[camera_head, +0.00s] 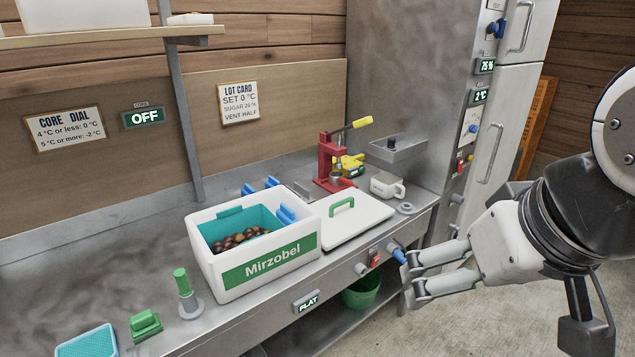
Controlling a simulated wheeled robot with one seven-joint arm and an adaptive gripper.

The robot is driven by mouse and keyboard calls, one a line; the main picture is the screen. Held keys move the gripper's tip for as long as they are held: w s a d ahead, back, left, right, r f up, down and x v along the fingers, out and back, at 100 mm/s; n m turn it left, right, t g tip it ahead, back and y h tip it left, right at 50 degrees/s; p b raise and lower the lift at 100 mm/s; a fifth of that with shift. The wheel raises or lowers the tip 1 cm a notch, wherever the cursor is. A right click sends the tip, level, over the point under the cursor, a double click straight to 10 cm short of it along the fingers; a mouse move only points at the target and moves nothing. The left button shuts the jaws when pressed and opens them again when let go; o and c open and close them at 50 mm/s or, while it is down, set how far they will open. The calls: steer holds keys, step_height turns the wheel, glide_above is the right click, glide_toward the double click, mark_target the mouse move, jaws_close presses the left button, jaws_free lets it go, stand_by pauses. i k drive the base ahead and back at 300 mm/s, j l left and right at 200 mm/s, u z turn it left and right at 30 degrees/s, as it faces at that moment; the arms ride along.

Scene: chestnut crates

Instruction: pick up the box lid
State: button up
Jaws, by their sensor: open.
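The box lid (358,224) is a flat white slab with a green handle (342,206) on top. It lies on the steel counter just right of the white box (222,284) labelled "Mirzobel". The box is open and holds brown chestnuts (237,239) in a teal interior. My gripper (406,287) is open and empty, in front of the counter's edge, right of and lower in the picture than the lid. It is apart from the lid.
Behind the lid stand a red press (327,165) with a yellow handle, a white cup (387,186) and a grey tray (398,150). A grey ring (405,208) lies near the lid's right corner. A green bucket (361,291) sits below.

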mark_target(349, 212)
steer(key=i+j+z, duration=0.2)
steer(key=i+j, duration=0.3)
steer(key=i+j+z, duration=0.2)
steer(key=i+j, duration=0.25)
steer(key=j, duration=0.15)
